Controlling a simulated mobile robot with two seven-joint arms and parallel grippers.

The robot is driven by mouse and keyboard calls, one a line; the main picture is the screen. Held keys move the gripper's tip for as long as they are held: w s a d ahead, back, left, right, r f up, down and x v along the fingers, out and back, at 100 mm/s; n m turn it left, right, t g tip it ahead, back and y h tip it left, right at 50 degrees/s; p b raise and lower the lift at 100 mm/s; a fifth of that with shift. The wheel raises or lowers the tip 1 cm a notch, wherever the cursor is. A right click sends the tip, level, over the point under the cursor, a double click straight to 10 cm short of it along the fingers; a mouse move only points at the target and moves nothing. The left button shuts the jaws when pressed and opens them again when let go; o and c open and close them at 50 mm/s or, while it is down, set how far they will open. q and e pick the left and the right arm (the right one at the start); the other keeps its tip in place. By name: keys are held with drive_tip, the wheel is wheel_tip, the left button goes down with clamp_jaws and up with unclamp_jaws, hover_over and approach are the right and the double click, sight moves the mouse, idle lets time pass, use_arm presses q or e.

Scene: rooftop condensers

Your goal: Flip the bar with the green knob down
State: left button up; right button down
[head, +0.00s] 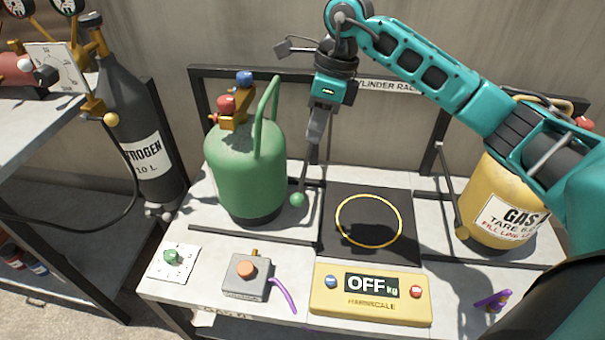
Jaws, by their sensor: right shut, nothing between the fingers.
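The green knob (298,199) is a ball at the front end of a thin dark bar (304,175). The bar runs along the right side of the green cylinder (245,170), sloping toward the front, with the knob at its lower end in the picture. My right gripper (313,142) points down over the bar's rear part, fingers shut and empty. The fingers hide that part of the bar; I cannot tell whether they touch it. My left gripper is out of view.
A similar bar with a yellow knob (462,232) lies beside the yellow gas cylinder (500,208). A yellow scale (370,312), a grey box with an orange button (246,278) and a dial plate (173,262) line the front. A yellow ring lies on the black mat (350,198).

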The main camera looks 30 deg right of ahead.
sight(299, 194)
drive_tip(key=b+x, duration=0.1)
drive_tip(key=x, duration=0.5)
drive_tip(key=b+x, duration=0.1)
drive_tip(key=x, duration=0.5)
drive_tip(key=shift+d+f, duration=0.15)
drive_tip(key=shift+f, duration=0.2)
drive_tip(key=shift+w+f+b, duration=0.1)
drive_tip(key=shift+f+b, duration=0.2)
drive_tip(key=shift+f, duration=0.3)
